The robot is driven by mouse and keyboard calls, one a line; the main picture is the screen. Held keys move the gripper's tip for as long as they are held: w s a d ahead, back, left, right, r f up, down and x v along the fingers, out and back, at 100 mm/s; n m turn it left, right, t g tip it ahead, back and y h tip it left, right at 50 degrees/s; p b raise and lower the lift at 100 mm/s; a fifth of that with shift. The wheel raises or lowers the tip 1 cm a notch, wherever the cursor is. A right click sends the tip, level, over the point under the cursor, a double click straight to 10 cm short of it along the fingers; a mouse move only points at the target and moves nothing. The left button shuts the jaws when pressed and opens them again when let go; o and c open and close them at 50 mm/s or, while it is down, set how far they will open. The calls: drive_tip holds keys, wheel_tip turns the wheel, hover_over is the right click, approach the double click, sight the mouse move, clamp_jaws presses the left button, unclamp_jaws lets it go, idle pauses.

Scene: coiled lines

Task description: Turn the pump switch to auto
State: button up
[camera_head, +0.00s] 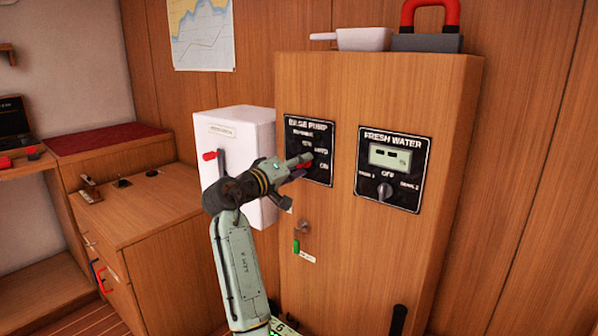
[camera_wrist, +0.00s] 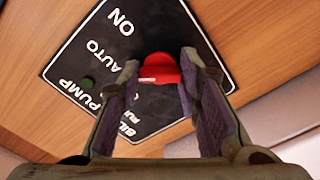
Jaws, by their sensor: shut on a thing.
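The black bilge pump panel (camera_head: 322,178) is on the front of the wooden cabinet, with lettering that includes ON and AUTO. It also fills much of the wrist view (camera_wrist: 75,48). The pump switch is a red knob (camera_wrist: 160,68) with a short white mark on its left side in the wrist view. Which label the mark points at I cannot tell. My gripper (camera_head: 303,164) is at the panel, its fingers (camera_wrist: 160,88) shut on the red knob from both sides. In the head view my gripper mostly hides the knob.
A fresh water panel (camera_head: 393,165) with a display and a dark knob is to the right. A white box (camera_head: 236,140) with a red lever stands left of the cabinet. Below the pump panel are a small knob and a green tag (camera_head: 296,246). A pan (camera_head: 362,39) sits on top.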

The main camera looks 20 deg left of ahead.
drive_tip(key=shift+m+b, duration=0.3)
drive_tip(key=shift+m, duration=0.3)
drive_tip(key=o, duration=1.2)
drive_tip(key=shift+c, duration=0.2)
drive_tip(key=v, duration=1.2)
